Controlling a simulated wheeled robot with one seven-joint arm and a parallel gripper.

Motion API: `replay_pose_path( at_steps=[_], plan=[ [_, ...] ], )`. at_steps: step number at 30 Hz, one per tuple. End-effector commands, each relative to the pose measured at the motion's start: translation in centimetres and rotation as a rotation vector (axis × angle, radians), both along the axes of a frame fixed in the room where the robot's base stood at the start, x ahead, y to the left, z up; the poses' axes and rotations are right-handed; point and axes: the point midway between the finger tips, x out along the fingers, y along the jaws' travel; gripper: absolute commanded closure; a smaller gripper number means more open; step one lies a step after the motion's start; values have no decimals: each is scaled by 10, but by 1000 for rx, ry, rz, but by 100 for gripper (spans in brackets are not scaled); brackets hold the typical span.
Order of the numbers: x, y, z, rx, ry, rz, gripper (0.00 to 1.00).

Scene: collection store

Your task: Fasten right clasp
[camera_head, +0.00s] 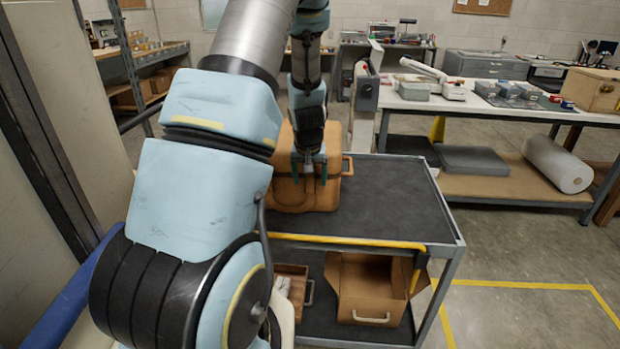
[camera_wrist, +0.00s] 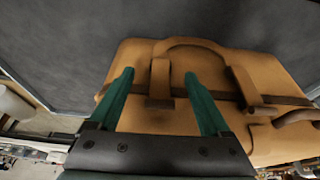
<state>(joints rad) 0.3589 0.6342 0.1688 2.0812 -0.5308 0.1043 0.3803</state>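A tan case (camera_head: 300,196) lies on the top shelf of a dark cart, partly hidden behind my arm. In the wrist view the case (camera_wrist: 215,120) shows an arched handle (camera_wrist: 193,42), a dark band across it and two strap-like clasps. One clasp (camera_wrist: 160,80) lies between my fingers in the picture; the other clasp (camera_wrist: 247,90) is to the right of them. My gripper (camera_head: 309,166) is over the case and also fills the lower wrist view (camera_wrist: 159,76). Its green fingers are apart, with nothing visibly gripped. I cannot tell whether either clasp is fastened or whether a finger touches the case.
The cart's dark top (camera_head: 385,205) is clear right of the case, with a yellow rail (camera_head: 345,241) along its front edge. An open brown box (camera_head: 370,290) sits on the lower shelf. A workbench (camera_head: 480,108) with boxes stands behind, right.

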Motion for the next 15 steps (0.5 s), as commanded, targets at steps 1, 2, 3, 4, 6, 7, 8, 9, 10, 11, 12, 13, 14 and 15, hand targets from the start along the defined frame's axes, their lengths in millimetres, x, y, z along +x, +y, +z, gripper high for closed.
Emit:
replay_pose_path(
  at_steps=[1, 2, 3, 4, 6, 7, 8, 9, 10, 11, 12, 13, 14, 15],
  plan=[
    [0, 0, 0, 0, 0, 0, 19],
    [0, 0, 0, 0, 0, 0, 19],
    [0, 0, 0, 0, 0, 0, 19],
    [0, 0, 0, 0, 0, 0, 19],
    [0, 0, 1, 0, 0, 0, 19],
    [-1, 0, 2, 0, 0, 0, 19],
    [-1, 0, 3, 1, 0, 0, 19],
    [-2, 0, 6, 1, -2, -1, 19],
    [-3, 0, 9, 1, -3, -1, 19],
    [-4, 0, 12, 0, -3, -2, 19],
    [-6, 0, 17, 0, -3, -2, 19],
    [-7, 0, 22, 0, -4, -2, 19],
    [-9, 0, 27, -1, -4, -2, 19],
    [-12, 0, 35, -1, -5, -2, 19]
  ],
)
